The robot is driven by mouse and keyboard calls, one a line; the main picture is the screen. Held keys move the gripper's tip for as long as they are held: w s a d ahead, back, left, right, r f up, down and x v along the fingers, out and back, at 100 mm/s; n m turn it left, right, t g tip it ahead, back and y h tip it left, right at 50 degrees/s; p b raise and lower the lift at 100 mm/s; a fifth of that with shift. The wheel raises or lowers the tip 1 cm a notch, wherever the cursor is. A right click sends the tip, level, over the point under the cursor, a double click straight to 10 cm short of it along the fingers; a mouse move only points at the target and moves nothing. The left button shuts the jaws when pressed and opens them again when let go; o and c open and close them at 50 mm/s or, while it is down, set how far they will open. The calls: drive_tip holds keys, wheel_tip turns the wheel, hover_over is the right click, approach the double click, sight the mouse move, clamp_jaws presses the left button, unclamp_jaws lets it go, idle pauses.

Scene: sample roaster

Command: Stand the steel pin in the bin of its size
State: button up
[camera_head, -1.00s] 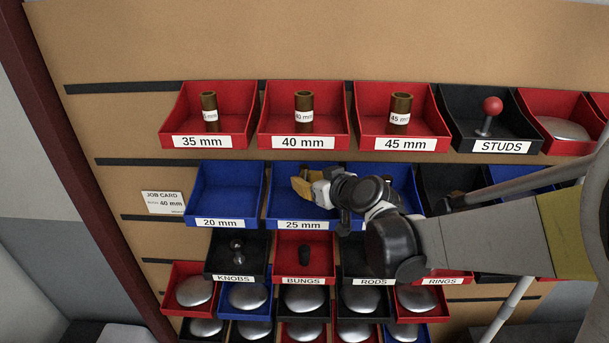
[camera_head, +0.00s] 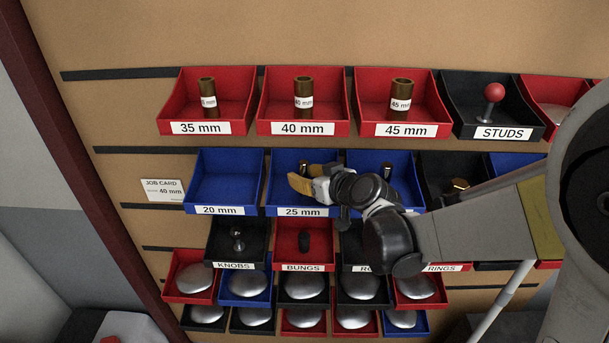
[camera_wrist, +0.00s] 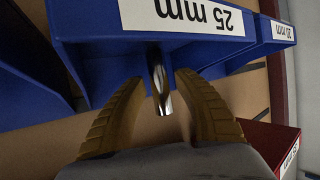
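The steel pin (camera_wrist: 160,84) is a thin, shiny rod upright at the 25 mm bin, between my gripper's two yellow fingers in the wrist view, which shows the bins upside down. My gripper (camera_wrist: 160,78) seems open, with a narrow gap on either side of the pin. In the head view, my gripper (camera_head: 294,183) reaches in from the right over the blue 25 mm bin (camera_head: 278,197); a pin top (camera_head: 304,167) shows just behind it. Whether its foot rests on the bin floor is hidden.
The blue 20 mm bin (camera_head: 219,209) at left looks empty. Red bins above hold brown 35, 40 and 45 mm sleeves. The blue bin to the right (camera_head: 408,165) holds a small upright piece (camera_head: 387,169), partly behind my arm. A job card (camera_head: 162,190) reads 40 mm.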

drive_tip(key=v, duration=1.2)
drive_tip(key=s+d+f+m+g+h, duration=0.2)
drive_tip(key=s+d, duration=0.4)
drive_tip(key=s, duration=0.3)
drive_tip(key=s+d+f+m+g+h, duration=0.2)
drive_tip(key=s+d+m+h, duration=0.2)
drive_tip(key=s, duration=0.5)
drive_tip(key=d+h, duration=0.1)
drive_tip(key=d, duration=0.1)
drive_tip(key=shift+s+d+g, duration=0.3)
drive_tip(key=shift+s+d, duration=0.05)
drive_tip(key=shift+f, duration=0.1)
